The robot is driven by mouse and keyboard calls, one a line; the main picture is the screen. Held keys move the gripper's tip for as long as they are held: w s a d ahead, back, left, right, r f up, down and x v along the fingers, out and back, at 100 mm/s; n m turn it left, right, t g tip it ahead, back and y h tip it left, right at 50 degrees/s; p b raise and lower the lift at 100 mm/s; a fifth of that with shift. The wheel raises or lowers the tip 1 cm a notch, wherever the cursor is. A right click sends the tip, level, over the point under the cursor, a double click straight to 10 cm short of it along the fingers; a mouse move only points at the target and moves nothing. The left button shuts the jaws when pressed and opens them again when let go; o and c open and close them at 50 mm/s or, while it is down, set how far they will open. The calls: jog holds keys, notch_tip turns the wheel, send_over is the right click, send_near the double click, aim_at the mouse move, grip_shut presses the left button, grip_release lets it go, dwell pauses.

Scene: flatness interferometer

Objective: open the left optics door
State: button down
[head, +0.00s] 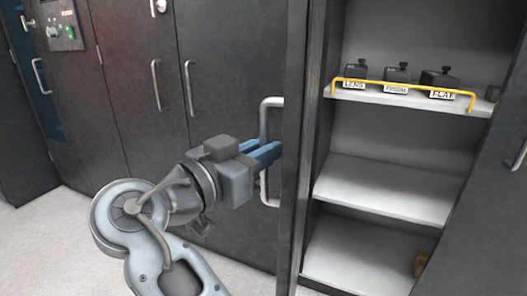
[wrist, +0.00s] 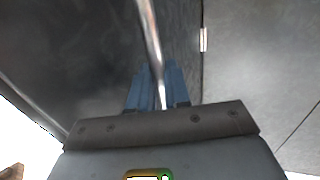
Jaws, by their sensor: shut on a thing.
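The left optics door (head: 240,215) is a dark grey panel in the head view, standing beside an open cabinet bay. Its upright silver handle (head: 264,190) is near the panel's right edge. My gripper (head: 265,154) comes from the left, with its blue fingers shut on the handle. In the wrist view the handle bar (wrist: 152,40) runs down between the blue fingers (wrist: 158,90). The fingers hide the middle of the handle in the head view.
Shelves (head: 385,190) in the open bay hold black boxes labelled LENS (head: 354,78), PRISM (head: 396,80) and FLAT (head: 440,82) behind a yellow rail (head: 400,87). Another dark panel with a handle (head: 516,156) is at the right. Closed doors (head: 135,90) line the left. Pale floor (head: 65,225) is clear at lower left.

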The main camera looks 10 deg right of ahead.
jog(key=c, duration=1.3)
grip_release()
jog(key=shift+w+d+r, duration=0.1)
jog(key=shift+w+d, duration=0.2)
jog(key=shift+d, duration=0.3)
jog(key=shift+c, duration=0.2)
jog(key=shift+o, duration=0.5)
jog(key=v, duration=0.8)
jog(key=shift+p, duration=0.35)
jog(key=shift+a, duration=0.1)
